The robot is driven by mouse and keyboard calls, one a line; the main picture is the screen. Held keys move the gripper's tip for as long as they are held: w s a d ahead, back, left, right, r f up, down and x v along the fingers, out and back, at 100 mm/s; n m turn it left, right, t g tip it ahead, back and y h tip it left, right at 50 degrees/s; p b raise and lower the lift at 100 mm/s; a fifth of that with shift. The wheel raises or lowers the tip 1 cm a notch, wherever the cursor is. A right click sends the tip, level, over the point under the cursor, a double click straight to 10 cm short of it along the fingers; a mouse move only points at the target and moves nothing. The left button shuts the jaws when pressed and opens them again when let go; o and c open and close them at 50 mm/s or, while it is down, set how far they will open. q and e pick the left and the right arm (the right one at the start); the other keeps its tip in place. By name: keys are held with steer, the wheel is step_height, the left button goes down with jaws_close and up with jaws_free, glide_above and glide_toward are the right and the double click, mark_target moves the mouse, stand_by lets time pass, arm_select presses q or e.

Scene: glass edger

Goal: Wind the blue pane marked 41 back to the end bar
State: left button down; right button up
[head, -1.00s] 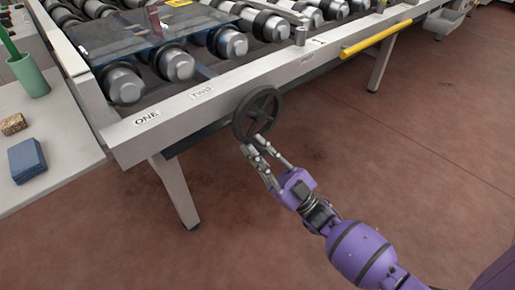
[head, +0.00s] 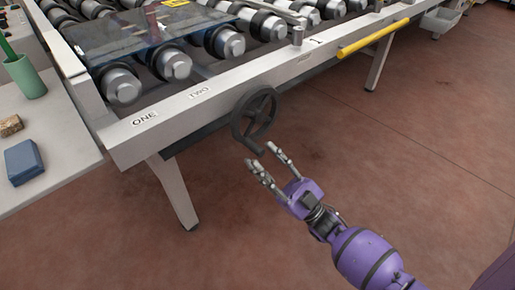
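The blue glass pane (head: 142,34) lies flat on the rollers at the upper left in the head view. Its number cannot be read from here. A dark handwheel (head: 254,114) sits on the front rail of the machine, below and right of the label TWO. The end bar cannot be clearly made out. My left gripper is not in view.
The front rail (head: 230,90) carries labels ONE and TWO. A yellow bar (head: 373,38) sticks out along it at right. A side table at left holds a green cup (head: 26,76) and a blue block (head: 23,162). The floor before the machine is clear.

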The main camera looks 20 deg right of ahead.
steer(key=v, duration=0.8)
steer(key=shift+f, duration=0.1)
stand_by(0.8)
